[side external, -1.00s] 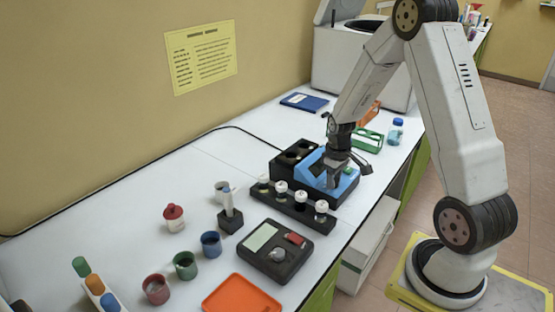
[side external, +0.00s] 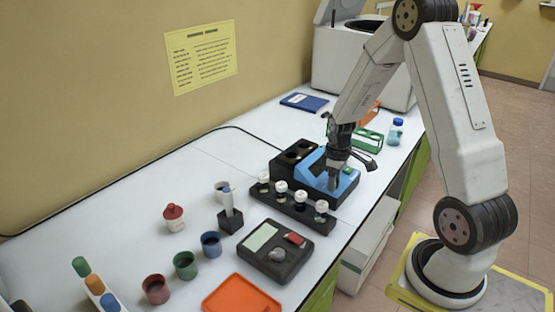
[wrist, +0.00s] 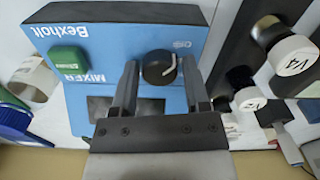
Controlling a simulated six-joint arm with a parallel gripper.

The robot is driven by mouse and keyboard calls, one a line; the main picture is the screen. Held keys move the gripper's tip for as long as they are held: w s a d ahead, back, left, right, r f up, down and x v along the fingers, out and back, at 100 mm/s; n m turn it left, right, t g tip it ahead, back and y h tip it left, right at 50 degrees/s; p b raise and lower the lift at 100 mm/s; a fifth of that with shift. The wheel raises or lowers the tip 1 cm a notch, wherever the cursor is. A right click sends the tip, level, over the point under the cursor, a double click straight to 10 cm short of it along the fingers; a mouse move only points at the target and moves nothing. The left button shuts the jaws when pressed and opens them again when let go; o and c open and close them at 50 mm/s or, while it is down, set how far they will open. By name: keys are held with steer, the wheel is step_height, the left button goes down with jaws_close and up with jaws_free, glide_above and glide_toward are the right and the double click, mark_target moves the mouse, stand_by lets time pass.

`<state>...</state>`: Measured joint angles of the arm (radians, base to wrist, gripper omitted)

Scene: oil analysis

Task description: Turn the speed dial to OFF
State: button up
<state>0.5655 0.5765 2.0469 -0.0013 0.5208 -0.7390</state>
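The blue-topped Bexholt mixer (side external: 346,183) stands on the bench, and its panel (wrist: 105,50) fills the middle of the wrist view. Its black round speed dial (wrist: 154,70) has a white pointer line slanting toward the small upside-down OFF-like print at its upper right. A green button (wrist: 68,59) sits left of the dial. My gripper (wrist: 160,66) is open, with one finger on each side of the dial and small gaps visible. In the side view my gripper (side external: 335,178) points down at the mixer top and hides the dial.
A black rack with several white-capped vials (side external: 300,199) stands close along the mixer's near side. A dark device with a grey knob (side external: 275,252) and an orange tray (side external: 242,297) lie nearer. A green rack (side external: 367,140) and blue-capped bottle (side external: 395,132) stand beyond.

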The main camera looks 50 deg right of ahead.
steer(key=shift+o, duration=0.9)
steer(key=shift+r, duration=3.95)
steer(key=shift+a, duration=0.1)
steer(key=s+a+m+t, duration=0.1)
steer(key=s+a, duration=0.1)
steer(key=a, duration=0.8)
steer(key=s+a+m+t, duration=0.1)
steer(key=s+a, duration=0.2)
steer(key=a, duration=0.8)
steer(key=shift+r+t, duration=0.25)
steer(key=shift+t, duration=0.05)
steer(key=shift+d, duration=0.1)
